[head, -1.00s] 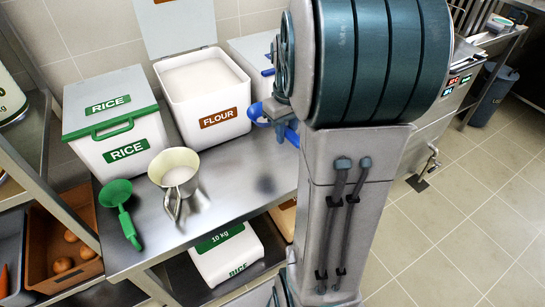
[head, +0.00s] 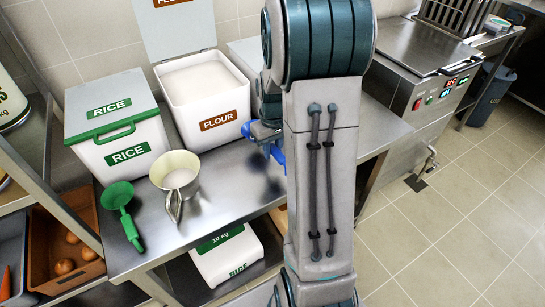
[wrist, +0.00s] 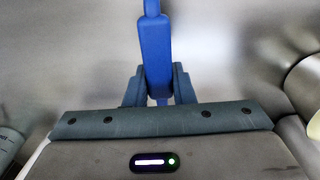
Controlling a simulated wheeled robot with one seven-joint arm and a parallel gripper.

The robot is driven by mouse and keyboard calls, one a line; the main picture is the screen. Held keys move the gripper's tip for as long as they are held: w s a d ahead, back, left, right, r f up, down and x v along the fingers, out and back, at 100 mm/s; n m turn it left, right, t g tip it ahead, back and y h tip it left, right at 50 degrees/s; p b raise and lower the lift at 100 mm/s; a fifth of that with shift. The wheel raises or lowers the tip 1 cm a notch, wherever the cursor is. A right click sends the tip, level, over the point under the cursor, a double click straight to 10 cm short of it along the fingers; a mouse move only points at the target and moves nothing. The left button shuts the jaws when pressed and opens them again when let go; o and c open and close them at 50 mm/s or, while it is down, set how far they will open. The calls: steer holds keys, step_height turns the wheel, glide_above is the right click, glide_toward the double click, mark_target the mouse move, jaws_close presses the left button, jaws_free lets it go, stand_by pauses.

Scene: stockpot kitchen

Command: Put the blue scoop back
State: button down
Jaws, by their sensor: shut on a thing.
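The blue scoop shows in the wrist view as a blue handle (wrist: 156,55) running up out of the frame between the fingers. My gripper (wrist: 157,88) is shut on that handle. In the head view my gripper (head: 263,132) is over the steel counter, right of the flour bin, and part of the blue scoop (head: 276,152) shows below it. My arm hides the rest of the scoop. Blurred grey metal lies behind the handle in the wrist view; I cannot tell whether the scoop touches the counter.
The flour bin (head: 206,98) stands open and full, its lid upright. The closed rice bin (head: 118,127) is to its left. A cream jug (head: 177,172) and a green scoop (head: 119,200) are in front. The steel counter (head: 222,182) is bare right of the jug.

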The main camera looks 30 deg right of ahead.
steer(key=shift+w+a+f, duration=0.15)
steer(key=shift+w+f, duration=0.05)
steer(key=shift+f, duration=1.95)
steer(key=shift+f, duration=0.15)
steer(key=c, duration=1.2)
jaws_free()
steer(key=shift+c, duration=0.2)
